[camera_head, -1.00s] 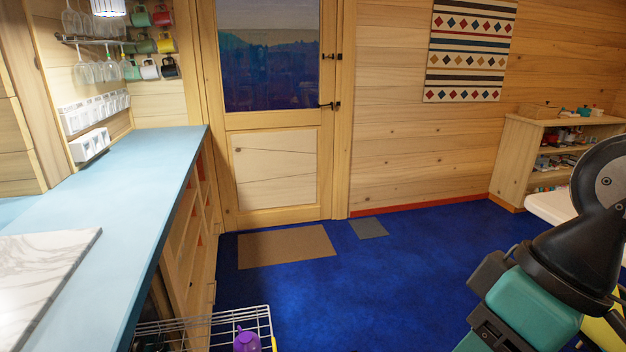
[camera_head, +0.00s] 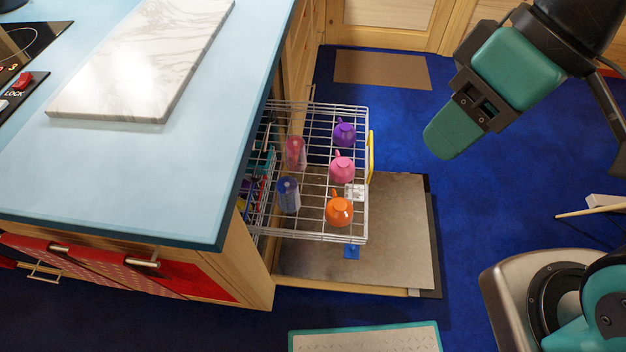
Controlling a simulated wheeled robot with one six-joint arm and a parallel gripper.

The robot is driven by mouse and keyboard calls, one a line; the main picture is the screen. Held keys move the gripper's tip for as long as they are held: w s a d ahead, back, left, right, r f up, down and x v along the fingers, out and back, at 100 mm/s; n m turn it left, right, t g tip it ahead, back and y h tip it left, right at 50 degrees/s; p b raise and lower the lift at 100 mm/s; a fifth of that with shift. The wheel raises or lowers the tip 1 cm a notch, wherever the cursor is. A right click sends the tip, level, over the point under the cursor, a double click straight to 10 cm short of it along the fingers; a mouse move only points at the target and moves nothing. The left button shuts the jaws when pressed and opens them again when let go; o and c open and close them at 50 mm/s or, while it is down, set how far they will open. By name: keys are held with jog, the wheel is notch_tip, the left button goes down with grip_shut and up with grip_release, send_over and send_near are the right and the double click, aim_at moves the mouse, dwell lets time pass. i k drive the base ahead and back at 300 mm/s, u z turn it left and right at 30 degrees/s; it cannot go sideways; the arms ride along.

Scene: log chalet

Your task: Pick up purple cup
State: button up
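The purple cup (camera_head: 344,134) sits upside down, by the look of it, near the far right corner of the pulled-out wire rack (camera_head: 325,241). A pink cup (camera_head: 342,169) and an orange cup (camera_head: 339,212) stand in line with it, nearer to me. My gripper (camera_head: 447,140) hangs in the upper right, apart from the rack and to the right of the purple cup. It looks empty. Its teal fingers overlap in this view, so its opening is hidden.
A red glass (camera_head: 295,153) and a blue glass (camera_head: 289,196) stand left of the cups. The lowered dishwasher door (camera_head: 408,235) lies under the rack. The blue counter (camera_head: 150,165) with a marble board (camera_head: 135,75) borders the left.

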aim_at(344, 134)
jog(key=u, duration=2.15)
jog(key=k, duration=1.3)
jog(key=z, duration=1.35)
jog(key=i, duration=0.5)
jog(key=z, duration=0.1)
